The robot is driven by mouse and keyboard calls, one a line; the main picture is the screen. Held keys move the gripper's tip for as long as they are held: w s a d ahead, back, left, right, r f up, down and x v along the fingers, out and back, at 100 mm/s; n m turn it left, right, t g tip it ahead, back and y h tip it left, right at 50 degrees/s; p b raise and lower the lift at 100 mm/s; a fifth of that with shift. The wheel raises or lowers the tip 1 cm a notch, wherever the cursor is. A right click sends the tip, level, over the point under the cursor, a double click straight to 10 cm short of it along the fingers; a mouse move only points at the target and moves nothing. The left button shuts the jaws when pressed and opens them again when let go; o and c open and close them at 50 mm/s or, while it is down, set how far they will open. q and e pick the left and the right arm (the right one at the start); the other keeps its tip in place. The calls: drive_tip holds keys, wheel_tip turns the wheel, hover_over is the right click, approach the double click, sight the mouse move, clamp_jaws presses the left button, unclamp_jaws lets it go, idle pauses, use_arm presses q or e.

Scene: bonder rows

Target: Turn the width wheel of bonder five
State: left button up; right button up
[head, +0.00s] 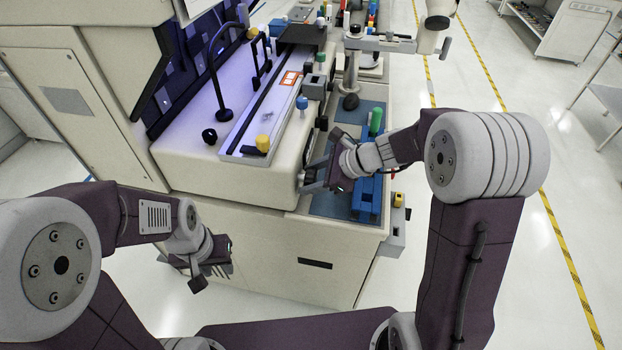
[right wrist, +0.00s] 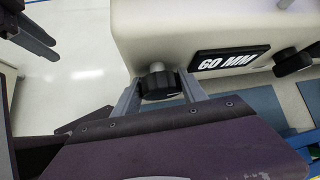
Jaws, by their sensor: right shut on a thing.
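My right gripper (right wrist: 158,90) is shut on this wheel, one finger on each side. In the head view my right gripper (head: 312,180) is at the front right corner of the bonder (head: 185,150), where its own parts mostly hide the wheel. My left gripper (head: 188,272) hangs in front of the machine's lower cabinet, empty, its fingers apart. No bonder number is readable.
Another dark knob (right wrist: 293,62) sits right of the plate. A microscope-like arm (head: 385,44) is behind. Open floor lies to the right.

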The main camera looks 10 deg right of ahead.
drive_tip(key=n+t+b, duration=0.1)
drive_tip(key=b, duration=0.4)
drive_tip(key=t+b, duration=0.2)
drive_tip(key=b, duration=0.3)
drive_tip(key=n+t+b, duration=0.1)
drive_tip(key=b, duration=0.4)
drive_tip(key=shift+s+f+n+t+h, duration=0.15)
drive_tip(key=shift+f+n+t+h, duration=0.15)
drive_tip(key=shift+f+h, duration=0.1)
drive_tip(key=shift+r+t+b, duration=0.3)
drive_tip(key=shift+b, duration=0.5)
drive_tip(key=o, duration=1.1)
